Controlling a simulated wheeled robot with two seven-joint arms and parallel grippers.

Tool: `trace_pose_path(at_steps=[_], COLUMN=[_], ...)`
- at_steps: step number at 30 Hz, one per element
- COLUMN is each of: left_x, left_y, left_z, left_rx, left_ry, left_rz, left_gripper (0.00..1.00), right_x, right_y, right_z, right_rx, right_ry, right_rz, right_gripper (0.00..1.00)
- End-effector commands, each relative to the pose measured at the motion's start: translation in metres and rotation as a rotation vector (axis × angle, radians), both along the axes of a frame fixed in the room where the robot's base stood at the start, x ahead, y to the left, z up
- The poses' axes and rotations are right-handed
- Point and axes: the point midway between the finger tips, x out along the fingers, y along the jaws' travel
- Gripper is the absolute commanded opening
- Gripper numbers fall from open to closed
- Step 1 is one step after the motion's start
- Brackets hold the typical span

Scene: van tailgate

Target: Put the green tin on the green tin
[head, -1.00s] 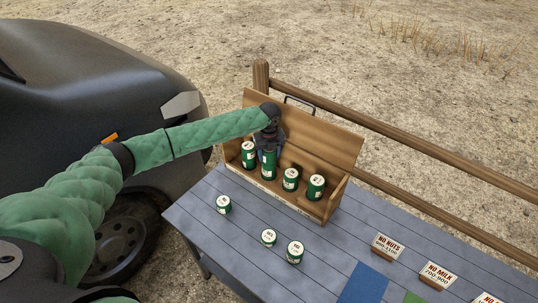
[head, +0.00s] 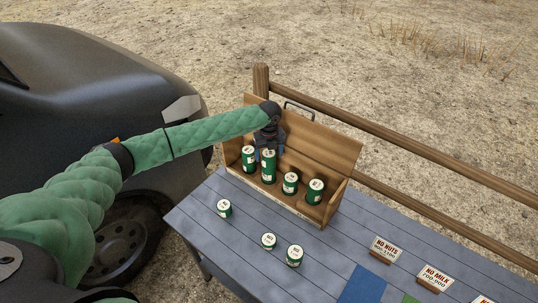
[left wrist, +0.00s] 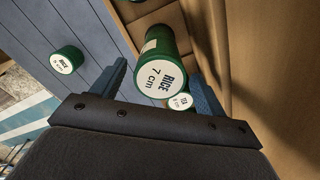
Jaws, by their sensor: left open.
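Several green tins with white lids stand in the wooden box. The tall green tin or stack (head: 269,169) is second from the left; I cannot tell if it is one tin or two. My left gripper (head: 268,148) is open just behind and above it. In the left wrist view the open fingers (left wrist: 160,84) show on either side of a green tin marked RICE 7 cm (left wrist: 167,45), apart from it. A smaller green tin marked TEA (left wrist: 181,101) shows beyond. Other green tins in the box are at left (head: 248,160) and right (head: 290,184). My right gripper is out of view.
The wooden box (head: 330,150) has a high back wall and stands on the grey plank table (head: 205,235). Three green tins stand on the table in front (head: 224,209). Signs (head: 384,249) and a blue mat (head: 362,288) lie right. A fence and dark van flank it.

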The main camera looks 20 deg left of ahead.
Motion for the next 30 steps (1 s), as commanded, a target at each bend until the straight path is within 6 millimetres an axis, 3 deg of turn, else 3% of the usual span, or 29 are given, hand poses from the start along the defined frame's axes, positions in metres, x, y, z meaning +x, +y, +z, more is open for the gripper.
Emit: trace_pose_path(at_steps=[1,3,13,21,30], left_x=[0.0,0.0,0.0,0.0,0.0], left_y=[0.0,0.0,0.0,0.0,0.0], left_z=[0.015,0.025,0.072,0.089,0.09], left_rx=[0.001,0.0,0.0,0.0,0.001], left_ry=[-0.001,0.0,0.0,0.0,0.001], left_rz=[0.0,0.0,0.0,0.001,0.001], left_gripper=[0.74,0.74,0.74,0.74,0.74], right_x=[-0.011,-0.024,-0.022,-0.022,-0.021], right_y=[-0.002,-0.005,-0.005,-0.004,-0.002], right_z=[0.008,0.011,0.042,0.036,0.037], right_rx=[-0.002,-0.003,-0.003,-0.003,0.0], right_ry=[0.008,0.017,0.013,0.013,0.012], right_rz=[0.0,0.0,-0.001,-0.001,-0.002], right_gripper=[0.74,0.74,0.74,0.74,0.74])
